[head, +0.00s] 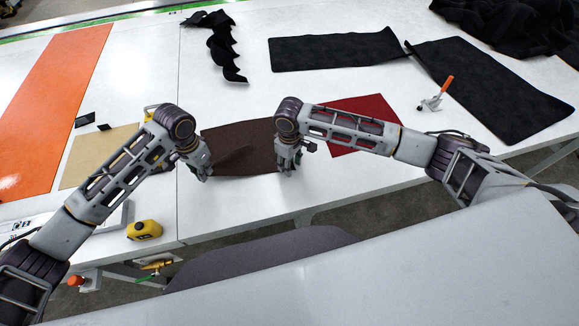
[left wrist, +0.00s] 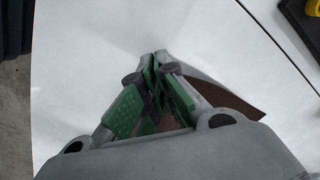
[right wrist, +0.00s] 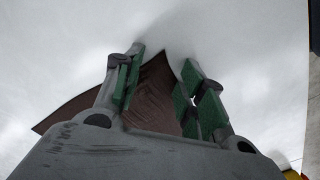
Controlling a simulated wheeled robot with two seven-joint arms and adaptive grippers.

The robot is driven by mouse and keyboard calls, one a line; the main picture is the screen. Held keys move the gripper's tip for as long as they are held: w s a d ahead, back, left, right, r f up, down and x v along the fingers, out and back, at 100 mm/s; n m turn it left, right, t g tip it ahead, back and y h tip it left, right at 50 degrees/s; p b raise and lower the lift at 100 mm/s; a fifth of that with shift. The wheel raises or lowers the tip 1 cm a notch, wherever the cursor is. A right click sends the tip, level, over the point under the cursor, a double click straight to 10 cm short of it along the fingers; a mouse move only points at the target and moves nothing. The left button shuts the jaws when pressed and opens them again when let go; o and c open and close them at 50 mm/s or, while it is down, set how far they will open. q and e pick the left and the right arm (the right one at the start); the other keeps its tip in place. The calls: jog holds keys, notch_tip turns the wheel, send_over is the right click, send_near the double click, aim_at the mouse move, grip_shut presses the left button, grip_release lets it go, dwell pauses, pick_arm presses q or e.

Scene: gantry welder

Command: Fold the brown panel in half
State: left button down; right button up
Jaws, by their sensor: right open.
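The brown panel (head: 240,138) lies on the white table in the middle of the head view, with a darker crease running across it. My left gripper (head: 205,174) is at its near left corner, with its fingers drawn together. In the left wrist view the panel (left wrist: 232,100) runs under the right finger, and the fingers seem closed on its corner; the exact grip is partly hidden. My right gripper (head: 284,170) is at the near right corner. In the right wrist view its fingers (right wrist: 160,75) are apart, with a corner of the panel (right wrist: 155,95) between them.
A red panel (head: 362,108) lies right of the brown one, partly behind my right arm. A tan panel (head: 95,155) and an orange sheet (head: 55,110) lie left. Black panels (head: 335,50) lie behind, and a toggle clamp (head: 435,97) stands right. A yellow tape measure (head: 144,230) sits near the front edge.

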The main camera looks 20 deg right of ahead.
jog(key=shift+f, duration=0.1)
dwell(0.4)
grip_shut()
dwell(0.3)
jog(key=shift+r, duration=2.55)
